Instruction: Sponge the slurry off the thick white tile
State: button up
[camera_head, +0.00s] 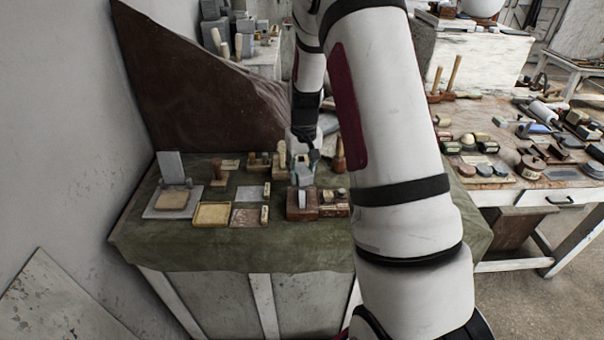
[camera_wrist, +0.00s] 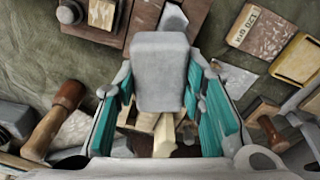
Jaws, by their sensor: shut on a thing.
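My gripper (camera_head: 303,160) is over the green-clothed bench. In the wrist view, its teal-padded fingers (camera_wrist: 160,105) are shut on a smooth grey block (camera_wrist: 160,70) with rounded corners. The block also shows small in the head view (camera_head: 304,177). It hides part of what lies below it. A pale piece (camera_wrist: 173,18) stands at a brown wooden box beyond the block. A flat grey slab (camera_head: 250,193) lies left of the gripper. I cannot tell for sure which piece is the thick white tile, and no slurry can be made out.
A yellow-rimmed tray (camera_head: 212,214) and a "120" grit sheet (camera_wrist: 258,28) lie near the front. An upright grey plate (camera_head: 171,167) stands at left. A wooden-handled tool (camera_head: 338,157) is close on the right, and wooden boxes (camera_head: 302,212) stand in front. Bare cloth runs along the front edge.

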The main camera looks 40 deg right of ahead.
jog(key=shift+w+d+b, duration=0.15)
jog(key=shift+w+b, duration=0.15)
jog(key=shift+w, duration=0.25)
jog(key=shift+w+d+b, duration=0.15)
jog(key=shift+w+b, duration=0.15)
jog(key=shift+w, duration=0.2)
jog(key=shift+s+a+r+p, duration=0.1)
jog(key=shift+s+a+p, duration=0.05)
jog(key=shift+s+p, duration=0.35)
jog(key=shift+s+a+r+p, duration=0.15)
jog(key=shift+s+p, duration=0.1)
jog(key=shift+s, duration=0.35)
jog(key=shift+s+a+f+p, duration=0.15)
jog(key=shift+s+p, duration=0.2)
jog(key=shift+s, duration=0.2)
jog(key=shift+s+a+f+p, duration=0.1)
jog(key=shift+s+p, duration=0.2)
jog(key=shift+s, duration=0.2)
jog(key=shift+w, duration=0.1)
jog(key=shift+w+d+b, duration=0.15)
jog(key=shift+w+b, duration=0.4)
jog(key=shift+w, duration=0.2)
jog(key=shift+w+d+b, duration=0.2)
jog(key=shift+w+b, duration=0.2)
jog(key=shift+w, duration=0.25)
jog(key=shift+w+d+b, duration=0.2)
jog(key=shift+w+b, duration=0.2)
jog(key=shift+w, duration=0.25)
jog(key=shift+r, duration=0.1)
jog(key=shift+s, duration=0.1)
